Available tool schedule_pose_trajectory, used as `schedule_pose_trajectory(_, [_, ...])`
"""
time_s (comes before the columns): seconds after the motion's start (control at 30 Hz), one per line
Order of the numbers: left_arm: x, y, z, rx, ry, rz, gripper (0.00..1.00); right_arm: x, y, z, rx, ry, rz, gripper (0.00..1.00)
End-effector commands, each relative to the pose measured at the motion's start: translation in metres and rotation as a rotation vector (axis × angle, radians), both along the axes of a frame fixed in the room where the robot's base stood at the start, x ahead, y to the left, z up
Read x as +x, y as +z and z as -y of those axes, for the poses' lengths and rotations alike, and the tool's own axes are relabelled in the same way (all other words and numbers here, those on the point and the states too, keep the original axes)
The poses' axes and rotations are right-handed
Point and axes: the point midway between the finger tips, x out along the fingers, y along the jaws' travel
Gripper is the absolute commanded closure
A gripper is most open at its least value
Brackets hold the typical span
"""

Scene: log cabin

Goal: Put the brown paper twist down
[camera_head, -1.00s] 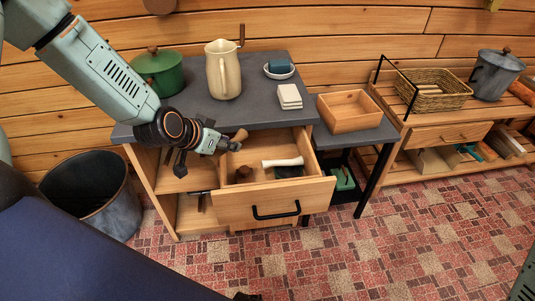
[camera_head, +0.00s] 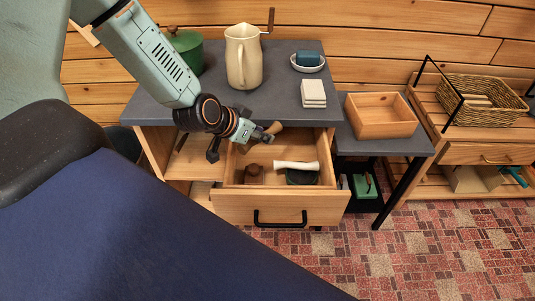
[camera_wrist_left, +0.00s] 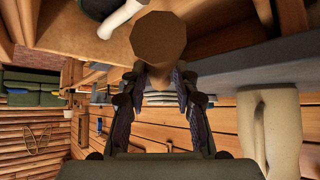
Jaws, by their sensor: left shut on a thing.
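My left gripper (camera_head: 266,137) is shut on the brown paper twist (camera_head: 275,128) and holds it above the back left part of the open drawer (camera_head: 262,206), near the grey counter's front edge. In the left wrist view the twist (camera_wrist_left: 160,42) shows as a brown, many-sided end between the fingers (camera_wrist_left: 158,95). The drawer holds a white, bone-shaped thing (camera_head: 296,166), a small dark brown thing (camera_head: 254,174) and a dark green thing (camera_head: 302,177). My right gripper is out of view.
The grey counter (camera_head: 200,98) bears a cream pitcher (camera_head: 243,56), a green pot (camera_head: 186,50), a soap dish (camera_head: 307,62) and pale stacked blocks (camera_head: 313,93). An empty wooden box (camera_head: 381,116) stands on a lower side table. A basket (camera_head: 483,99) is at the right.

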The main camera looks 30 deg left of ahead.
Motion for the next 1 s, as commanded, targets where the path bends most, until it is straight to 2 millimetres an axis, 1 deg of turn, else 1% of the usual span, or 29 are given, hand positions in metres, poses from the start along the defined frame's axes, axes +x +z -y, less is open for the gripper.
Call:
schedule_pose_trajectory(0.03, [0.0, -0.013, 0.0, 0.002, -0.002, 0.001, 0.87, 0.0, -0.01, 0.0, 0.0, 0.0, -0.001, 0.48])
schedule_pose_trajectory(0.1, [-0.001, -0.021, 0.0, 0.001, -0.001, -0.001, 0.87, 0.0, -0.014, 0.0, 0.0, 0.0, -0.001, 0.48])
schedule_pose_trajectory(0.37, [0.001, -0.033, 0.0, 0.003, -0.001, 0.002, 0.87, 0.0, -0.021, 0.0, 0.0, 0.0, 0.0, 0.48])
schedule_pose_trajectory(0.6, [0.004, -0.064, 0.001, 0.003, -0.003, 0.001, 0.87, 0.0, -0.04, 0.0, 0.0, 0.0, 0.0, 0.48])
schedule_pose_trajectory(0.87, [0.005, -0.063, 0.001, 0.001, -0.001, 0.002, 0.87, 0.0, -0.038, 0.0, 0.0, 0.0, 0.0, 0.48])
schedule_pose_trajectory(1.0, [0.005, -0.067, 0.001, 0.001, -0.001, 0.001, 0.87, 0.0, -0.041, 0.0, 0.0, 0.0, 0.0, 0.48])
